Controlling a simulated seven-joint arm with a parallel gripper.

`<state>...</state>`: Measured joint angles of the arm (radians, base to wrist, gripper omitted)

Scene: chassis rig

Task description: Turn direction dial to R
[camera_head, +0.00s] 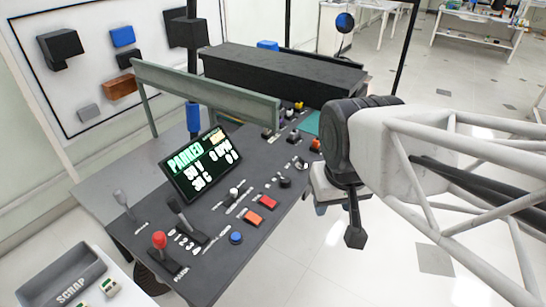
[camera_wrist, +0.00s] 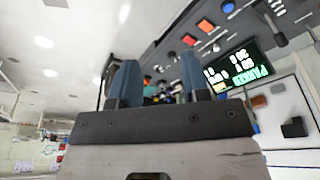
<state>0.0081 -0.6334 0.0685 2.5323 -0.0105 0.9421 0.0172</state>
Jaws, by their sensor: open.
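The control panel (camera_head: 205,262) is a long dark desk in the head view, with a lit screen (camera_head: 201,163) reading PARKED. A round black knob (camera_head: 285,183) sits beyond the red and orange buttons, and a smaller knob (camera_head: 300,163) sits farther along. I cannot read which one is the direction dial or where it points. My gripper (camera_head: 338,222) hangs over the floor to the right of the panel, apart from it. In the wrist view its two blue-grey fingers (camera_wrist: 157,80) are spread with nothing held. The panel shows behind them.
A grey rail (camera_head: 205,92) and a long black box (camera_head: 280,72) rise behind. A SCRAP bin (camera_head: 62,278) is at lower left.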

